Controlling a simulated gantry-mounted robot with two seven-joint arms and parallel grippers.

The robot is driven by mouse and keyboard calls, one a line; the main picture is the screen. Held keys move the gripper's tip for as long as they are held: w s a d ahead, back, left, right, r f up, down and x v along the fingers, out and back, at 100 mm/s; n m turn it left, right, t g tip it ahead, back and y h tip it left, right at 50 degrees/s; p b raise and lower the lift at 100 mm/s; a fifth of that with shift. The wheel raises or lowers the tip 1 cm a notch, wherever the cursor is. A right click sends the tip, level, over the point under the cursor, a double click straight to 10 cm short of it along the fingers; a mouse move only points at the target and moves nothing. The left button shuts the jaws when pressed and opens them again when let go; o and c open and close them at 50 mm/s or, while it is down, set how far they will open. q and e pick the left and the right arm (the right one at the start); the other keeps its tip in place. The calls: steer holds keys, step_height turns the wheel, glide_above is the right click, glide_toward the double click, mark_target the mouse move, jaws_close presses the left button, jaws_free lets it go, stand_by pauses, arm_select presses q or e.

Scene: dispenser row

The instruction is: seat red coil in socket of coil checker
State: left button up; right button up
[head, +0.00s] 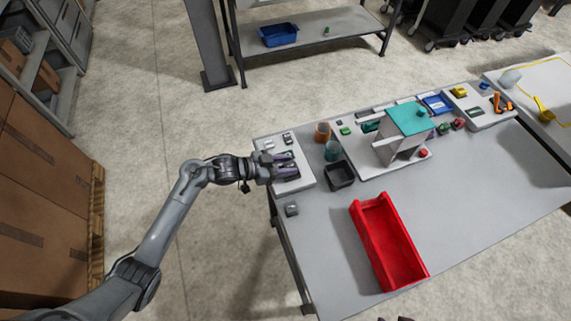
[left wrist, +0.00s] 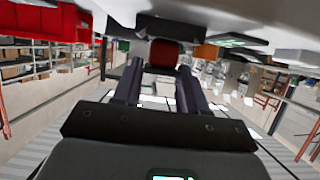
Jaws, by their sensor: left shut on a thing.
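My left gripper (head: 293,165) reaches in from the left, low over a pale board (head: 306,182) at the table's left end. The coil cannot be made out in the head view. I cannot tell for sure which fixture is the coil checker; its socket is not clearly visible, and the gripper covers part of the pale board. Small dark tips at the bottom edge of the head view may be my right gripper (head: 396,319).
Small grey blocks (head: 287,138) sit on the pale board. A black bin (head: 340,176), an orange cup (head: 322,132) and a green cup (head: 332,151) stand to its right. A large red bin (head: 410,258) lies nearer. A teal-topped stand (head: 408,119) is farther right.

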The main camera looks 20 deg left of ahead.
arm_select(q)
steer(key=o, duration=1.5)
steer(key=shift+r, duration=0.1)
steer(key=shift+r+p, duration=1.95)
steer(key=shift+p, duration=0.2)
steer(key=shift+r+p, duration=1.5)
steer(key=shift+f, duration=0.1)
